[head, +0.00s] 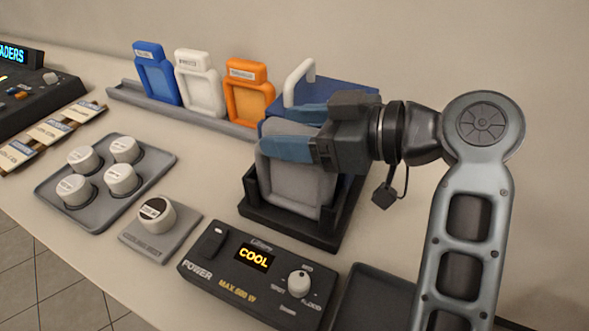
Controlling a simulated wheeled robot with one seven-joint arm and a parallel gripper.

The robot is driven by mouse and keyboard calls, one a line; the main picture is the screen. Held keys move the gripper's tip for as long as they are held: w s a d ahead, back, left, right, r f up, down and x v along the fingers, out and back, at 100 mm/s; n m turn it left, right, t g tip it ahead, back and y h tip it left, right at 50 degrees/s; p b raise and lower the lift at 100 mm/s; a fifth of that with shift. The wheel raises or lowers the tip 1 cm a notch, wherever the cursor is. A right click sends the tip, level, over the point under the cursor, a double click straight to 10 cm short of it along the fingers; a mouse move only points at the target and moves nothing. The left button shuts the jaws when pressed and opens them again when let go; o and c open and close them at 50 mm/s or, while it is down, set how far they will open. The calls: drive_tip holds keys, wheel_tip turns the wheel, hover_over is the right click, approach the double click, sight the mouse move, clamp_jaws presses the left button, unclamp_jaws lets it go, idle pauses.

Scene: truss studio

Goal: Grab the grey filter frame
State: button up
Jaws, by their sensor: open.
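The grey filter frame (295,187) stands upright in a black holder (286,225) on the table. My gripper (270,128) is open at the top of the grey frame, with its blue-grey fingers pointing left. The nearer finger passes in front of the frame's top and hides it. I cannot tell whether the fingers touch the frame or whether its top lies between them.
Blue (156,80), white (200,84) and orange (248,93) frames stand in a grey rack (128,92) behind. A blue box (345,93) with a white handle is behind my gripper. A control box (258,280) sits in front; a knob tray (75,210) lies left.

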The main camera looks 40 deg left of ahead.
clamp_jaws()
idle(0.5)
